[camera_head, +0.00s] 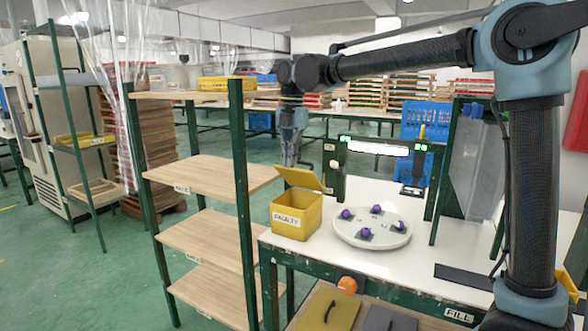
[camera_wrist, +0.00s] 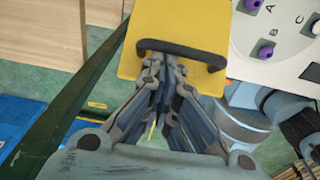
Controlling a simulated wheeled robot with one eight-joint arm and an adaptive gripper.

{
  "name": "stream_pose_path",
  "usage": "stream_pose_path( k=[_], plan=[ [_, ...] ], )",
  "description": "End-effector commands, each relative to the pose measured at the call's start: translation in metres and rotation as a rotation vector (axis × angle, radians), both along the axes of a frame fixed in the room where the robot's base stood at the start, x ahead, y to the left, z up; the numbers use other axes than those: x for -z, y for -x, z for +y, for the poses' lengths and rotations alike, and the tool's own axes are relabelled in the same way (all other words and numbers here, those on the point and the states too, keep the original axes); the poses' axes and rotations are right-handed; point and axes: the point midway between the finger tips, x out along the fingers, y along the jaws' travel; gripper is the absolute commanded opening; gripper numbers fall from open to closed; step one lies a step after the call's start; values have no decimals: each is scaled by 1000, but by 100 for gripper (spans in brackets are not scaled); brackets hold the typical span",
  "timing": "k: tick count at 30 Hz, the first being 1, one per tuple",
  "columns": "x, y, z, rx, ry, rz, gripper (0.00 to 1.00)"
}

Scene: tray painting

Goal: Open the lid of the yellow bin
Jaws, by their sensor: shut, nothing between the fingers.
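The yellow bin (camera_head: 297,222), labelled FAULTY, stands at the left end of the white table. Its yellow lid (camera_head: 299,178) is tilted up, with a gap between it and the bin's rim. In the wrist view the lid (camera_wrist: 190,22) fills the upper middle and carries a black handle (camera_wrist: 182,50). My gripper (camera_head: 291,163) is behind the raised lid, its tips partly hidden by it in the head view. In the wrist view my gripper (camera_wrist: 164,62) is shut and empty, fingertips at the handle's middle; I cannot tell whether they touch it.
A round white tray (camera_head: 350,236) with several purple-topped pieces stands right of the bin. A wooden shelf rack (camera_head: 210,175) with green posts stands close on the left. A green frame with a lit bar (camera_head: 378,148) stands behind the tray. An orange knob (camera_head: 347,285) is in front.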

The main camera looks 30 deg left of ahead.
Motion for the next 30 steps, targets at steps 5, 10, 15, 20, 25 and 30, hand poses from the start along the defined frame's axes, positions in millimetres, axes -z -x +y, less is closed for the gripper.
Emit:
stream_pose_path(
  k=[5, 10, 15, 20, 25, 30],
  plan=[
    [-10, -28, -1, 5, 1, -8, 0],
    [-15, -56, -2, 7, 2, -7, 0],
    [-18, -61, -2, 1, 1, -5, 0],
    [-19, -58, -1, 0, 1, -6, 0],
    [-19, -57, -1, 0, 1, -6, 0],
    [-19, -57, -1, -1, 1, -5, 0]
  ],
)
